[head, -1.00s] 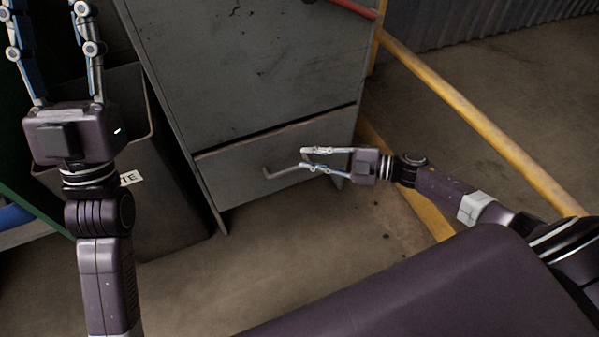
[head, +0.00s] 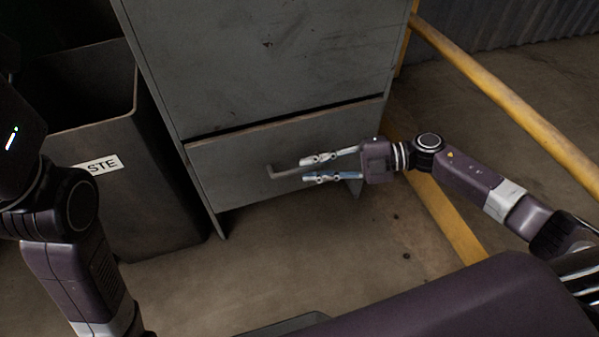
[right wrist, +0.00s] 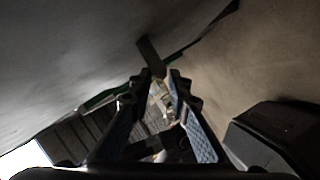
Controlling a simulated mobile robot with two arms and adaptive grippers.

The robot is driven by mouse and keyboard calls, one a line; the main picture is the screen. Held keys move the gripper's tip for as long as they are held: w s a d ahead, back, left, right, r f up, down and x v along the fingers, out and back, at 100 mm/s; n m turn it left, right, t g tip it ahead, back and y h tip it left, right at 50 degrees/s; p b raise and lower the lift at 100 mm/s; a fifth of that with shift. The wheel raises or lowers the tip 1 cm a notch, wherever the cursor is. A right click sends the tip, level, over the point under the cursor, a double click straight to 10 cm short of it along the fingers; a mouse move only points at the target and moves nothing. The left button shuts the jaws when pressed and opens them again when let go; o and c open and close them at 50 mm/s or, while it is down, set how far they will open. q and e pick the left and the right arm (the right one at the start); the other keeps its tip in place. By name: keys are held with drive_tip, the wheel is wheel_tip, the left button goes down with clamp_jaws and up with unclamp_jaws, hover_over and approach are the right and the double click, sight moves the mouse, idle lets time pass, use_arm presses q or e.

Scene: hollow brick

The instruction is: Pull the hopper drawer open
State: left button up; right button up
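The hopper drawer (head: 235,165) is the grey front at the bottom of a tall grey cabinet in the head view. A dark gap runs along its top edge, and it looks shut or nearly so. Its bar handle (head: 283,173) sticks out from the front. My right gripper (head: 305,170) is at the handle, fingers apart, one above and one below the bar's end. In the right wrist view the dark handle (right wrist: 150,55) reaches toward the space between the fingertips; contact is unclear. My left gripper (head: 14,135) is partly visible at the left edge, its fingers out of view.
A dark grey bin (head: 150,190) with a white label stands left of the cabinet (head: 270,60). A yellow rail (head: 500,95) runs along the right. The concrete floor (head: 290,250) before the drawer is mostly clear.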

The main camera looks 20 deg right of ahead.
sight(306, 169)
drive_tip(key=shift+b+x, duration=0.5)
drive_tip(key=shift+x, duration=1.2)
clamp_jaws()
